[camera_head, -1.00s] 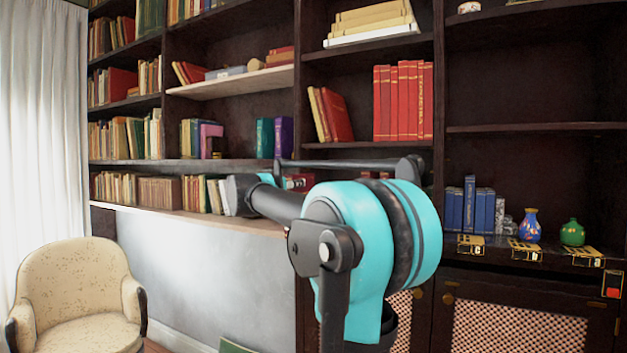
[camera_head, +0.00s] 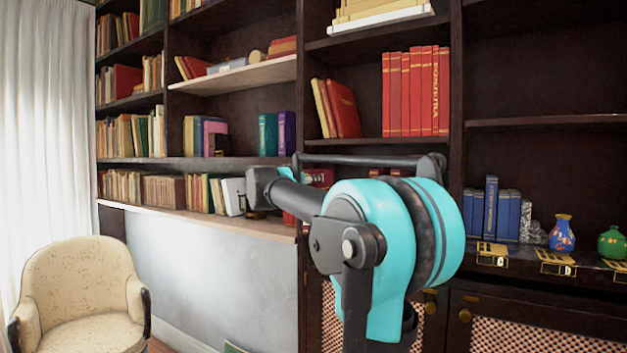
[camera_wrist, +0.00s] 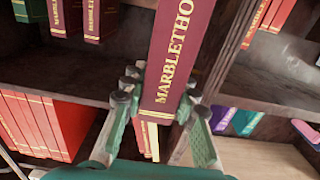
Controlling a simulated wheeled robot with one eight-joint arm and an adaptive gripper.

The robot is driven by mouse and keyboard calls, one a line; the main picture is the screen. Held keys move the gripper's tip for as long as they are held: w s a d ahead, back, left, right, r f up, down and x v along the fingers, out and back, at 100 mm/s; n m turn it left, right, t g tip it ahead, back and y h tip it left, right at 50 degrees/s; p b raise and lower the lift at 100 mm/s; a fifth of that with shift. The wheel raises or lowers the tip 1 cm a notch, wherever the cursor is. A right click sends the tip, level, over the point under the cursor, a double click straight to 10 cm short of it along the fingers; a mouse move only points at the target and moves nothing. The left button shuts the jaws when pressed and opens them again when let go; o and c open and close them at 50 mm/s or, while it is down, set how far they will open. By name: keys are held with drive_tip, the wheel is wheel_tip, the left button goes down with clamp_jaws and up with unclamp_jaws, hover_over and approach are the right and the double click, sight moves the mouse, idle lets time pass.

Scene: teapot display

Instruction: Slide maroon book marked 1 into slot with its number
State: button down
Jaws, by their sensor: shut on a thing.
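The maroon book (camera_wrist: 172,62) with gold lettering on its spine runs up the middle of the wrist view. My gripper (camera_wrist: 163,108) is shut on its near end, with one finger on each side. A number 1 on it cannot be read. More maroon books with gold lettering (camera_wrist: 78,14) stand on a shelf at the upper left of the wrist view, to the left of the held book and apart from it. In the head view my arm hides the gripper, and dark red books (camera_head: 318,177) show partly behind it. I cannot make out a numbered slot.
The wrist view shows red books (camera_wrist: 40,122) at lower left, a teal book (camera_wrist: 245,122) at right and dark shelf boards close around the gripper. In the head view, blue books (camera_head: 492,210) and a blue vase (camera_head: 562,234) stand right; an armchair (camera_head: 85,292) stands left.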

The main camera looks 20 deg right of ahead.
idle(0.4)
drive_tip(key=shift+x, duration=2.8)
drive_tip(key=shift+w+d, duration=0.35)
drive_tip(key=shift+d, duration=0.05)
